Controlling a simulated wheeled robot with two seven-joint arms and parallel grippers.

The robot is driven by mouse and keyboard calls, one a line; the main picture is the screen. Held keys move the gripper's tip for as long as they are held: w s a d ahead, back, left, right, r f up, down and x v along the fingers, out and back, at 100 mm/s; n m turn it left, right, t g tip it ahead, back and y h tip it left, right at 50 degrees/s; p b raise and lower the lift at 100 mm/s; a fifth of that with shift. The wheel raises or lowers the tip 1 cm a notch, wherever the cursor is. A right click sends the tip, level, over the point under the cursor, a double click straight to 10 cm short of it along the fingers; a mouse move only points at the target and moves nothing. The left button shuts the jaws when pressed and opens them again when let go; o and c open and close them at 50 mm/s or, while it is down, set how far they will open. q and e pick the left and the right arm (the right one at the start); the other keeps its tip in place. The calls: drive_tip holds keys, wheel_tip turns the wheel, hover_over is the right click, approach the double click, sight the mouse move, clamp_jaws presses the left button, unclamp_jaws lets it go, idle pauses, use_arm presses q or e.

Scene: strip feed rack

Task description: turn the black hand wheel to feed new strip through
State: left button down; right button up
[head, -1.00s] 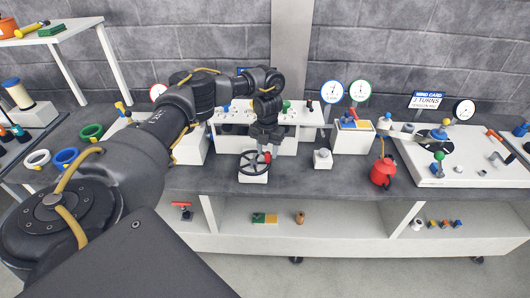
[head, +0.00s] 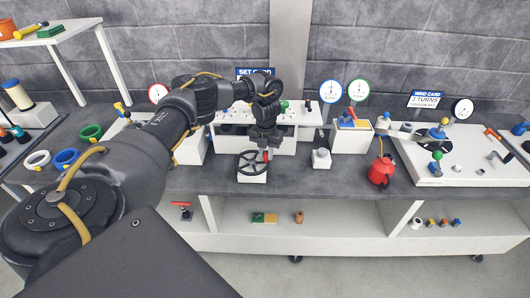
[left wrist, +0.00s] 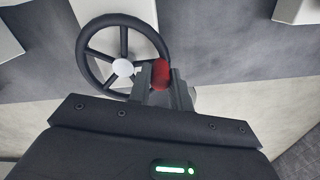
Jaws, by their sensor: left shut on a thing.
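The black hand wheel (head: 244,164) sits on a white block (head: 252,178) near the bench's front edge. It also shows in the left wrist view (left wrist: 91,53) with a pale hub and a red knob (left wrist: 161,73) on its rim. My left gripper (head: 265,150) reaches down over the wheel's right side. In the left wrist view its fingers (left wrist: 162,84) are shut on the red knob. In the head view the red knob is mostly covered by the gripper. My right gripper is not in view.
A small white block with a grey knob (head: 321,158) stands right of the wheel. A red can (head: 381,171) stands farther right, near the front edge. A white panel behind carries the set card (head: 254,72), partly hidden by my arm. Dials (head: 358,89) stand at the back.

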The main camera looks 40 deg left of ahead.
use_arm(q)
drive_tip(key=shift+w+a+f+n+b, duration=0.1)
drive_tip(key=shift+a+n+b, duration=0.1)
drive_tip(key=shift+n, duration=0.25)
drive_tip(key=shift+w+a+n+b, duration=0.1)
drive_tip(key=shift+n+b, duration=0.1)
drive_tip(key=shift+n, duration=0.25)
drive_tip(key=n, duration=0.1)
drive_tip(key=w+a+n+b, duration=0.1)
drive_tip(key=n, duration=0.1)
drive_tip(key=shift+w+a+n+b, duration=0.1)
drive_tip(key=shift+a+n+b, duration=0.2)
drive_tip(key=shift+n, duration=0.3)
drive_tip(key=shift+w+a+n+b, duration=0.1)
drive_tip(key=shift+a+n+b, duration=0.15)
drive_tip(key=shift+n, duration=0.35)
drive_tip(key=shift+w+a+n, duration=0.1)
drive_tip(key=shift+a+n, duration=0.35)
drive_tip(key=shift+n, duration=0.65)
drive_tip(key=c, duration=1.3)
unclamp_jaws()
